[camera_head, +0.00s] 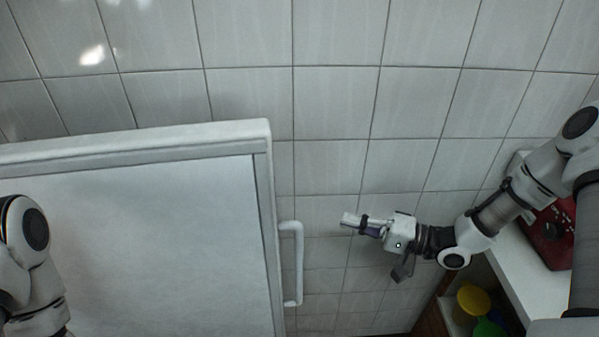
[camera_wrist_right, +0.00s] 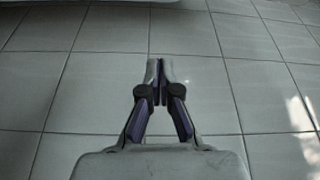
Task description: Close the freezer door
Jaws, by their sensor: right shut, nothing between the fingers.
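The freezer door (camera_head: 150,240) is a large white panel filling the left half of the head view, with a grey strip along its top and right edges. It stands open in front of the tiled wall. Its white bar handle (camera_head: 298,264) sticks out from the right edge. My right gripper (camera_head: 347,220) is to the right of the handle and apart from it, pointing left. It is shut and empty; its fingertips also meet in the right wrist view (camera_wrist_right: 160,70). My left arm shows at the lower left, but its gripper is out of view.
A white counter (camera_head: 518,278) at the right bears a red appliance (camera_head: 548,238). Below it are a yellow item (camera_head: 473,299) and a green one (camera_head: 489,328). The grey tiled wall (camera_head: 335,100) is behind; the space between handle and right gripper is clear.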

